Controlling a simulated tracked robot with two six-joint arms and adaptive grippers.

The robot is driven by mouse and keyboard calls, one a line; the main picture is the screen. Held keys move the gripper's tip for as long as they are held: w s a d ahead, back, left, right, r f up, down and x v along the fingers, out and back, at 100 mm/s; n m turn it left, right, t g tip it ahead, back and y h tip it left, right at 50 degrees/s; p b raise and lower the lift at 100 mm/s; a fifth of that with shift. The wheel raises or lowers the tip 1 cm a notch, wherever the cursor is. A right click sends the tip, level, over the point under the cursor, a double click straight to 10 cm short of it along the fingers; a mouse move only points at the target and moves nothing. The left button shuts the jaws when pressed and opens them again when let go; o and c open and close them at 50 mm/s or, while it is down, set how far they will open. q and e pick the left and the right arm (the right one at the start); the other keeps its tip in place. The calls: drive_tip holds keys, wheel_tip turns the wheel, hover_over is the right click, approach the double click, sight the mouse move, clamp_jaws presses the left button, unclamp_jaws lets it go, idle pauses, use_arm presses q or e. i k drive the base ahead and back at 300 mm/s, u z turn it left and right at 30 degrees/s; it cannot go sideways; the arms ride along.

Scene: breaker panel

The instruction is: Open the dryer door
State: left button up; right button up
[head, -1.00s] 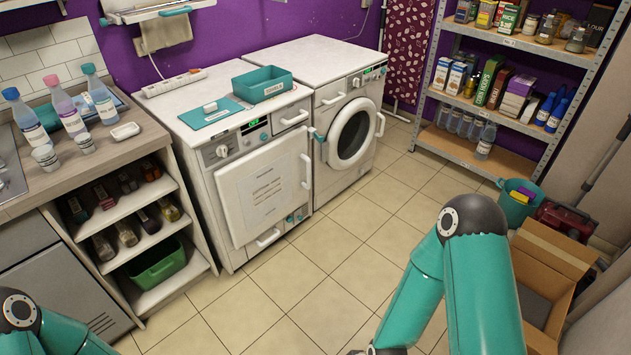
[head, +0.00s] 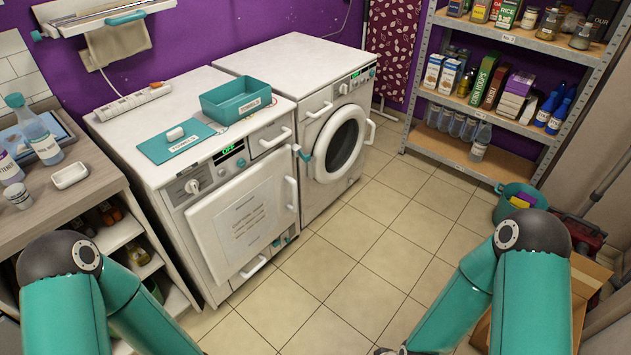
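A white machine (head: 190,192) with a square front door (head: 242,213) stands against the purple wall. The square door looks closed, with a printed label on it and a white vertical handle (head: 292,195) at its right edge. To its right stands a second white machine (head: 335,107) with a round dark-glass door (head: 341,144), which also looks closed. I cannot read which one is the dryer. Both of my arms show at the bottom of the view, well apart from the machines. Their grippers are below the picture edge.
A teal bin (head: 237,96) and a teal board (head: 176,141) lie on the left machine. A counter (head: 95,188) with bottles stands close on the left. Shelves (head: 487,159), a bucket (head: 508,206) and a cardboard box (head: 588,283) are on the right. The tiled floor (head: 375,237) in front is clear.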

sight(234, 223)
drive_tip(key=u, duration=0.2)
drive_tip(key=i, duration=1.2)
drive_tip(key=u, duration=0.6)
